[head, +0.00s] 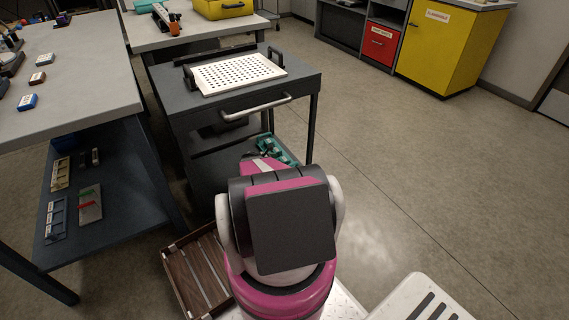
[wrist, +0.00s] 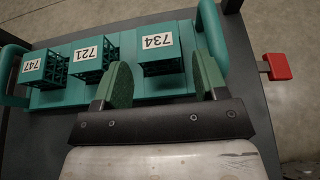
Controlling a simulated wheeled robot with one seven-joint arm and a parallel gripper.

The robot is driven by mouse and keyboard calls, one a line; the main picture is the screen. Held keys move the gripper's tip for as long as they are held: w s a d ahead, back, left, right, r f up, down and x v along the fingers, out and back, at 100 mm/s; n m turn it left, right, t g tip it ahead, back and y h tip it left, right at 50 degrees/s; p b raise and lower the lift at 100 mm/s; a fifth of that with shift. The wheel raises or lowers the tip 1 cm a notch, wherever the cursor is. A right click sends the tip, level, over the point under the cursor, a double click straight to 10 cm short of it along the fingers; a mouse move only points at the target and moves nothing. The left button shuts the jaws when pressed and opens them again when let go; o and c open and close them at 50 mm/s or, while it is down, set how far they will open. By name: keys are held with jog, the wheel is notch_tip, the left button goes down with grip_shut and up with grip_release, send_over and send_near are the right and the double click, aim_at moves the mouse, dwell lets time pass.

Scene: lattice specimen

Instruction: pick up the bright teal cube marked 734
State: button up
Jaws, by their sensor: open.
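The teal cube marked 734 (wrist: 160,52) has an open lattice side and a white label on top. In the wrist view it stands at the right of a row on a teal tray (wrist: 152,88). My gripper (wrist: 162,72) is open, with one green-padded finger on each side of this cube in the picture. I cannot tell whether the fingers are low enough to flank it, and I see no contact. Teal cubes marked 721 (wrist: 91,55) and 747 (wrist: 43,66) stand to its left. In the head view my arm hides the gripper and part of the teal tray (head: 290,158).
The tray has raised handles at both ends; its right handle (wrist: 214,38) is close to my right finger. A red block (wrist: 277,66) juts out beyond the shelf's right edge. In the head view the cart's upper top (head: 305,82) overhangs the lower shelf. Open floor lies right.

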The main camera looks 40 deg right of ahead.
aim_at(283, 159)
jog(key=shift+x, duration=3.05)
jog(key=shift+w, duration=0.1)
jog(key=c, duration=0.7)
